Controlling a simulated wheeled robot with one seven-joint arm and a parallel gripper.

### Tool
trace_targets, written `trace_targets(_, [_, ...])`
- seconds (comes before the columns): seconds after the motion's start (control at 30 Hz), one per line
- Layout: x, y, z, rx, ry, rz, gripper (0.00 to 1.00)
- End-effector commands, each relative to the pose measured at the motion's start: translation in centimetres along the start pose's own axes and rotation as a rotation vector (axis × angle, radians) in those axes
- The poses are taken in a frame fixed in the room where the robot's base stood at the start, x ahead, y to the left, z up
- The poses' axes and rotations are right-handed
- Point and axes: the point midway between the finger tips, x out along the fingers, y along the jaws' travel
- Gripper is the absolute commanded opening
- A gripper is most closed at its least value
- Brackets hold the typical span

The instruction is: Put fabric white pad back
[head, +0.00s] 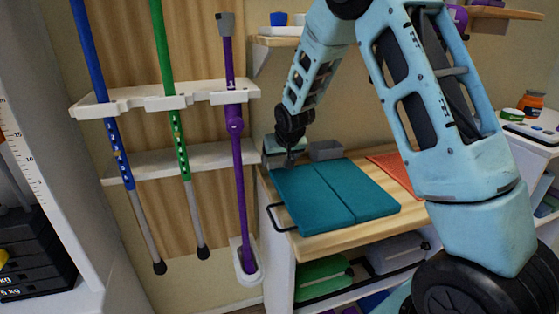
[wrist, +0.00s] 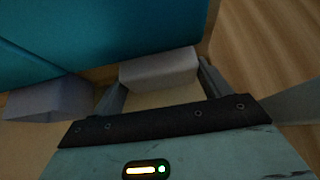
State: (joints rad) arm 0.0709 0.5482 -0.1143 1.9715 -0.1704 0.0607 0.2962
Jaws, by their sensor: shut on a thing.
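The white pad (wrist: 158,68) shows in the wrist view as a small pale block between the two fingers of my gripper (wrist: 160,88). My gripper is shut on it. In the head view my gripper (head: 288,160) points down at the back left corner of the wooden table top, beside the teal folded mat (head: 335,193). The pad cannot be made out clearly there. Whether the pad touches the table top is hard to tell.
A small grey open box (head: 325,150) stands behind the mat, right of my gripper. An orange mat (head: 395,170) lies further right. A black rail (head: 278,218) edges the table's left side. A rack with blue, green and purple poles (head: 236,150) stands left.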

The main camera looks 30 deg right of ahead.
Motion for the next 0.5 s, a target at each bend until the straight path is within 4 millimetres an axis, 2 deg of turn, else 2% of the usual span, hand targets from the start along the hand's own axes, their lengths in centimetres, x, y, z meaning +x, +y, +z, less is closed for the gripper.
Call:
trace_targets(0.07, [0.64,-0.01,-0.07,-0.001,0.002,0.0,0.52])
trace_targets(0.4, [0.94,-0.04,0.13,-0.001,0.002,-0.001,0.52])
trace_targets(0.43, [0.93,-0.03,0.13,-0.001,0.002,-0.001,0.79])
trace_targets(0.5, [0.85,-0.03,0.08,-0.001,0.002,-0.001,0.98])
